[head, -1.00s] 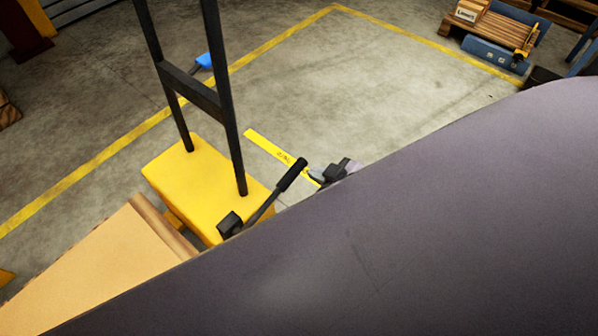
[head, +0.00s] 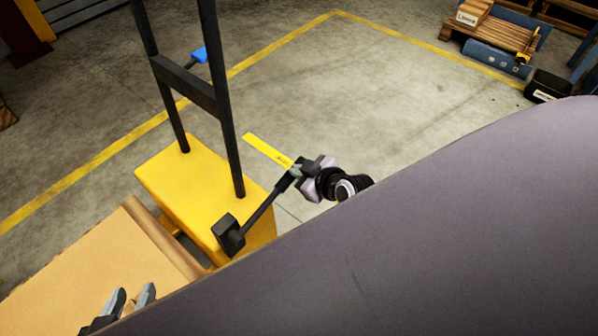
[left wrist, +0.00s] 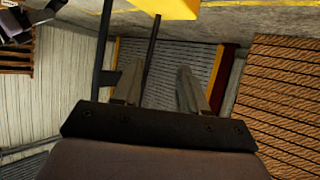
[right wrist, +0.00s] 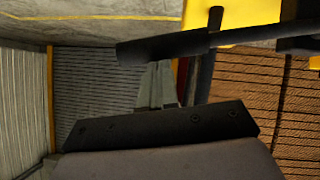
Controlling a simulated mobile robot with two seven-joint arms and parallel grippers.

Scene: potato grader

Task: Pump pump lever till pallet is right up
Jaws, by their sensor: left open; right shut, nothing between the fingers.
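The black pump lever (head: 262,207) slants up and right from a black block (head: 228,236) on the yellow pallet jack body (head: 175,185). My right gripper (head: 297,172) is at the lever's upper end in the head view, shut with nothing held. In the right wrist view its closed fingers (right wrist: 157,85) are just by the dark lever handle (right wrist: 165,46); whether they touch it I cannot tell. My left gripper (head: 132,302) is open and empty over the tan load (head: 90,260) beside the jack. In the left wrist view its fingers (left wrist: 158,88) are spread apart.
A black upright frame (head: 188,88) rises from the jack body. A wooden pallet (head: 490,32) with goods stands at the back right. A large dark surface fills the lower right.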

